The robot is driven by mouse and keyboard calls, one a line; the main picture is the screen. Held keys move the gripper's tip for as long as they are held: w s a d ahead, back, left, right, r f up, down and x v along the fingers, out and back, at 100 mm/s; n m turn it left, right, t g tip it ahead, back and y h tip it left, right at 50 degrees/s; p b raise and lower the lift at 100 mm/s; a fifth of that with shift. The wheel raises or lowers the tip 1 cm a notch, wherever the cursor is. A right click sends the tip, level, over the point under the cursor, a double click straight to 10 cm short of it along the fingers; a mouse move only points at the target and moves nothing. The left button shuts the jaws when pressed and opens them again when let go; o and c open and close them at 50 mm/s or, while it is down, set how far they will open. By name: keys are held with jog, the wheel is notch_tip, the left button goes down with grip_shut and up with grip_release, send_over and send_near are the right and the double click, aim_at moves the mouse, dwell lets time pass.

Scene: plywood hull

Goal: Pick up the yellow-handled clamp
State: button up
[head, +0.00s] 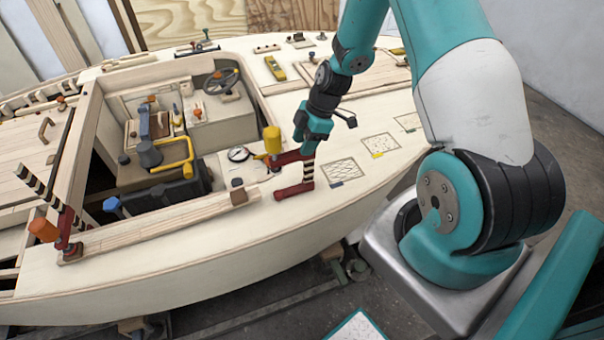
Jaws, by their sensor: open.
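The yellow-handled clamp is in the head view, on the pale side deck beside the cockpit opening. Its yellow handle (272,141) stands upright at the left, and its red jaws (294,192) and a dark striped bar lie to the right and nearer. My gripper (306,147) is open at the upper right end of the clamp, very close to it. My gripper and wrist cover part of the bar's far end. I cannot tell whether the fingers touch the clamp or straddle it.
A round gauge (238,154) lies left of the yellow handle. The cockpit holds a black case (172,197). Marked patches (379,143) lie right on the deck.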

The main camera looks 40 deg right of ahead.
grip_shut()
jog(key=shift+r, duration=0.1)
notch_tip(320, 180, up, 20)
jog(key=b, duration=0.4)
dwell(0.7)
